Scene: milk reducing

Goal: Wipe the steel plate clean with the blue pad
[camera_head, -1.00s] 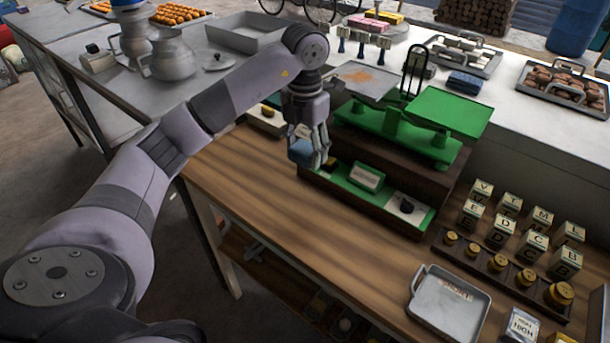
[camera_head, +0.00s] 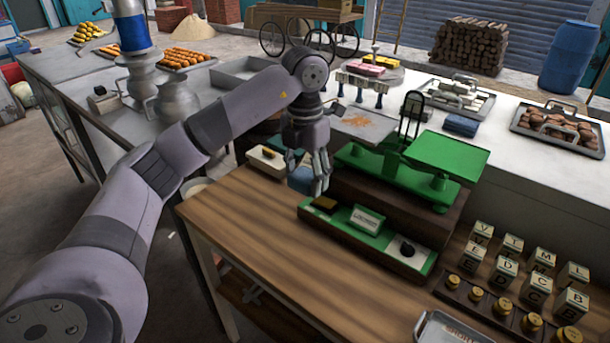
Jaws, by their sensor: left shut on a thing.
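The steel plate (camera_head: 378,128) is the left pan of a green balance scale (camera_head: 400,162), and an orange-brown smear lies on it. My left gripper (camera_head: 308,185) points down at the left of the scale, in front of and below the plate. It is shut on the light blue pad (camera_head: 300,179), which is partly hidden behind the fingers. The pad is apart from the plate. My right gripper is not in view.
The scale's green right pan (camera_head: 445,153) and dark upright handle (camera_head: 411,112) stand right of the plate. Lettered blocks (camera_head: 507,270) and brass weights sit at the right. The wooden table's (camera_head: 250,225) front left is clear.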

